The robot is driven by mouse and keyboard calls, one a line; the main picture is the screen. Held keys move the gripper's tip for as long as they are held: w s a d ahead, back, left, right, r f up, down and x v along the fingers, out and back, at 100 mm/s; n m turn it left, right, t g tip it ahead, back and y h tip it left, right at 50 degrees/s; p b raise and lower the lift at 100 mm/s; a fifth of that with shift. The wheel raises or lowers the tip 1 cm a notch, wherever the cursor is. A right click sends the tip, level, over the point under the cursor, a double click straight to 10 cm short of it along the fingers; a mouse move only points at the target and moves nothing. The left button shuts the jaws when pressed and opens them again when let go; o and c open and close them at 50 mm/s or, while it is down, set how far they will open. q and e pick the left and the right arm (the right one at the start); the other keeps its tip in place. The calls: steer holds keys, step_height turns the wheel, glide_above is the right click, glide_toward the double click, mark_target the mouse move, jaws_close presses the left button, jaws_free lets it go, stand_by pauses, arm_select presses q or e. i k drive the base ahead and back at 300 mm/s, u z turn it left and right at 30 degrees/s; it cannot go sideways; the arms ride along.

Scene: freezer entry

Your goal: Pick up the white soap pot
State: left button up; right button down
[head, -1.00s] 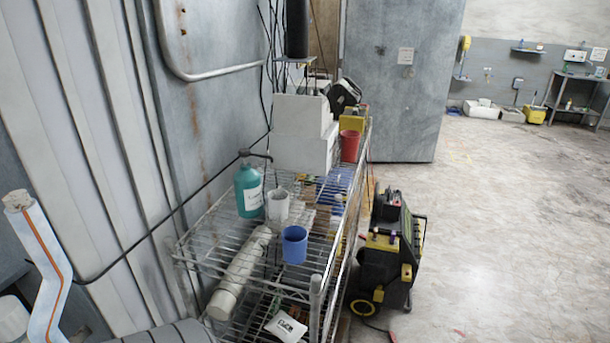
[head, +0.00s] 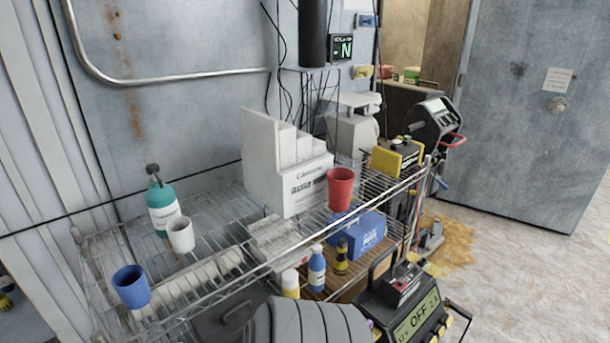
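A small white pot (head: 181,235), open at the top like a cup, stands upright on the top wire shelf at left. I cannot tell for sure that it is the soap pot; no label is readable on it. A teal pump bottle (head: 163,208) with a white label stands right behind it. A blue cup (head: 131,287) stands in front and to the left of it. Neither of my grippers is in view.
The wire shelf (head: 108,228) runs along the metal wall. A white stepped box (head: 268,165) and a red cup (head: 340,189) stand farther right on it. Bottles and a blue box (head: 366,234) sit lower. A black-and-yellow machine (head: 408,312) stands in front at right.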

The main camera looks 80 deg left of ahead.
mark_target(181, 236)
steer(key=i, duration=0.45)
steer(key=u, duration=0.85)
